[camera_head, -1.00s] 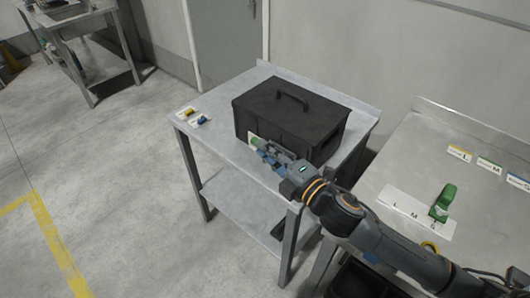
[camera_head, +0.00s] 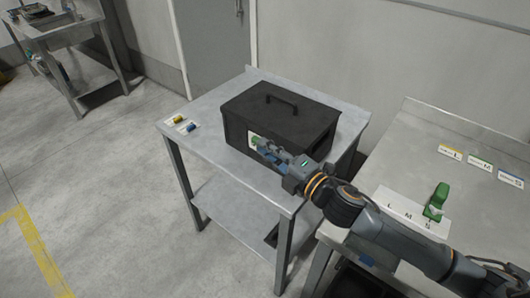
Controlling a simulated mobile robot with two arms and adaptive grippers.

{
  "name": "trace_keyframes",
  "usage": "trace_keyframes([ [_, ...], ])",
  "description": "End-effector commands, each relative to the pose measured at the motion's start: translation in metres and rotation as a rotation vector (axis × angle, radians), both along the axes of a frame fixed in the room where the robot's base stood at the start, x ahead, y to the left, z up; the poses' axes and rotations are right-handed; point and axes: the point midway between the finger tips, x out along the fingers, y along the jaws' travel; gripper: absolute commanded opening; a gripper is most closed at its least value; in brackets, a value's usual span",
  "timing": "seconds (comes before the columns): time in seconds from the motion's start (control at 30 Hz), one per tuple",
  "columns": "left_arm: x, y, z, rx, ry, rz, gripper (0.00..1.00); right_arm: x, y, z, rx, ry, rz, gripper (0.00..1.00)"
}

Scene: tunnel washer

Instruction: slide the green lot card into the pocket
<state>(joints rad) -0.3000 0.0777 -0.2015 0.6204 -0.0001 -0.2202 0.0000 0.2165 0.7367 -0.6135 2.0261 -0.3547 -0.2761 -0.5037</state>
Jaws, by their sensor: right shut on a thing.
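The green lot card (camera_head: 258,140), green with a pale part, is at the front face of the black lidded box (camera_head: 236,131). My right gripper (camera_head: 268,148) is shut on the card and holds it upright close to that face. The fingers cover part of the card. I cannot make out the pocket, or tell whether the card's edge is inside it. My left gripper is not in view.
The box stands on a steel table (camera_head: 212,148) with a lower shelf. Yellow (camera_head: 177,119) and blue (camera_head: 190,127) items lie on white cards at its left corner.

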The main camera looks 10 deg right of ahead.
Motion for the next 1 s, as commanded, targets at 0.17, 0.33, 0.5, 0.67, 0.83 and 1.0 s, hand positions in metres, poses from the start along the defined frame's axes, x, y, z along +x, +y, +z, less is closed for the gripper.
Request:
trace_keyframes([
  [0.17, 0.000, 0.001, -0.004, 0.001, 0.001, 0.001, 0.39, 0.005, -0.006, -0.003, -0.002, -0.001, -0.001, 0.00],
  [0.33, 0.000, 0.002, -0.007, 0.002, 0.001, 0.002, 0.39, 0.009, -0.011, -0.004, -0.001, 0.000, -0.001, 0.00],
  [0.5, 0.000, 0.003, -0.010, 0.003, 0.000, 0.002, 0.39, 0.013, -0.016, -0.006, -0.002, -0.001, -0.001, 0.00],
  [0.67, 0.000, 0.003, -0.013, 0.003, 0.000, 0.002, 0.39, 0.017, -0.022, -0.007, -0.003, -0.001, -0.002, 0.00],
  [0.83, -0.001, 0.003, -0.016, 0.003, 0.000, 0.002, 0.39, 0.021, -0.027, -0.009, -0.001, 0.000, -0.001, 0.00],
  [1.0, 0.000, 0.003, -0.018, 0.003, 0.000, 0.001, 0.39, 0.025, -0.032, -0.011, -0.001, 0.000, -0.001, 0.00],
])
